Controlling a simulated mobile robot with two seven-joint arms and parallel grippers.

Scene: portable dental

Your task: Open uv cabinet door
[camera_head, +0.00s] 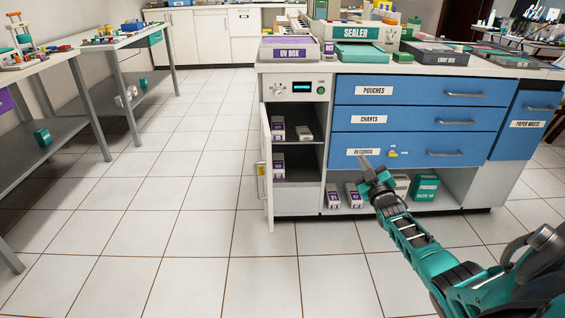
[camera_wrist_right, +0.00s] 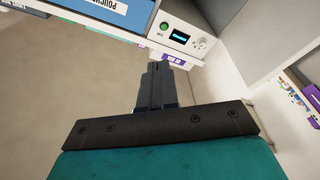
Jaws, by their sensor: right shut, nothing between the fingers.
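The UV cabinet is the white unit with a control panel (camera_head: 297,88) at the left end of the counter. Its door (camera_head: 267,190) stands open, swung out on the left side and seen nearly edge-on, with a yellowish handle (camera_head: 261,182) on its outer face. Inside, small purple-and-white boxes (camera_head: 278,130) stand on two levels. My right gripper (camera_head: 366,165) is shut and empty, in front of the lower blue drawer, right of the cabinet opening and apart from the door. In the right wrist view the shut fingers (camera_wrist_right: 157,75) point toward the control panel (camera_wrist_right: 185,36). My left gripper is out of view.
Blue drawers (camera_head: 410,119) with grey handles lie right of the cabinet, above an open shelf of boxes (camera_head: 424,187). The counter top holds a sealer (camera_head: 355,33) and trays. Metal tables (camera_head: 110,46) stand at the left. The tiled floor (camera_head: 190,200) between is clear.

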